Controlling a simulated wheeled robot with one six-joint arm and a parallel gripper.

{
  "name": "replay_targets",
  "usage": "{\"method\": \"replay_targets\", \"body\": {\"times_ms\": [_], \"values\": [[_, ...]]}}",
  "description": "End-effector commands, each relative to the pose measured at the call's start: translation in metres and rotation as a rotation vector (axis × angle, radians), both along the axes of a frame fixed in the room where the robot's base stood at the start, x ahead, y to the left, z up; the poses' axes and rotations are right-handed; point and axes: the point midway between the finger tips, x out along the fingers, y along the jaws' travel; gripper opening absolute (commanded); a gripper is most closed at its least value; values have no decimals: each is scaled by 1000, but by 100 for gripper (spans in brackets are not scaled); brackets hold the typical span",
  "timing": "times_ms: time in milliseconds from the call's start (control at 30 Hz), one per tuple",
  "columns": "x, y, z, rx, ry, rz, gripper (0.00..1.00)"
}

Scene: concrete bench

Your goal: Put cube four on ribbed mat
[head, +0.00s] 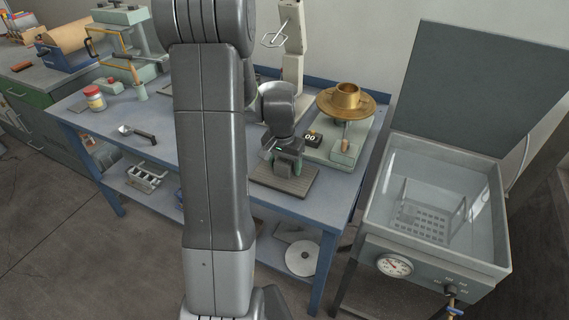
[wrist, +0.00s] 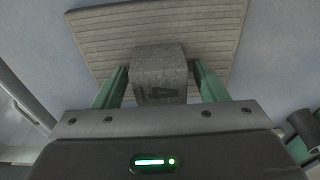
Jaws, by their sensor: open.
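Cube four (wrist: 160,72) is a speckled grey block with a dark 4 on its near face. In the wrist view it sits on the ribbed mat (wrist: 108,32), near the mat's edge closest to my gripper. My gripper (wrist: 160,80) is open, with a green finger on each side of the cube and a narrow gap showing at both sides. In the head view my gripper (head: 286,160) is low over the grey ribbed mat (head: 299,188) at the bench's front edge. The cube is hard to make out there among the gripper parts.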

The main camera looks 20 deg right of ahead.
Motion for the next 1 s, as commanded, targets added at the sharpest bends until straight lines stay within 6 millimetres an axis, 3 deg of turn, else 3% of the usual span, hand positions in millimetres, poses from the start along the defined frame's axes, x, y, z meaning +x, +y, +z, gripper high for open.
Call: {"method": "replay_targets", "body": {"times_ms": [167,600,800,1000], "values": [[-1,1,20,-2,-3,0,66],[-8,9,106,-1,-3,0,66],[-9,11,120,0,0,0,66],[-10,11,121,0,0,0,66]]}}
